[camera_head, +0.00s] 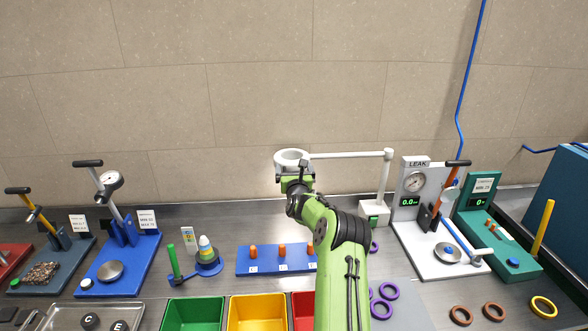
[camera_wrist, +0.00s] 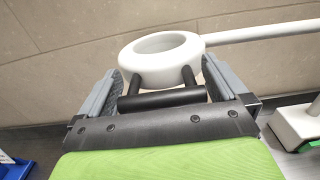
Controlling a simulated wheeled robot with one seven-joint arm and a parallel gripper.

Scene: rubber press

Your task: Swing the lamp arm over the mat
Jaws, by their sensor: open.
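The white lamp has a ring-shaped head (camera_head: 291,158) on a horizontal white arm (camera_head: 345,155), which runs right to an upright post on a white base (camera_head: 374,211). The head stands out to the left of the base, above the bench. My gripper (camera_head: 294,180) is at the head, with its fingers apart. In the wrist view, the ring head (camera_wrist: 161,58) has a black bar handle (camera_wrist: 162,99) that lies between my open fingers. Contact cannot be told. A grey mat (camera_head: 405,307) shows at the lower right of my arm, partly hidden by it, with purple rings nearby.
A blue board (camera_head: 245,268) with orange pegs lies below the lamp head. Green (camera_head: 192,314) and yellow (camera_head: 257,313) bins stand at the front. A white leak tester (camera_head: 434,262) stands close to the right of the lamp base. The wall is behind.

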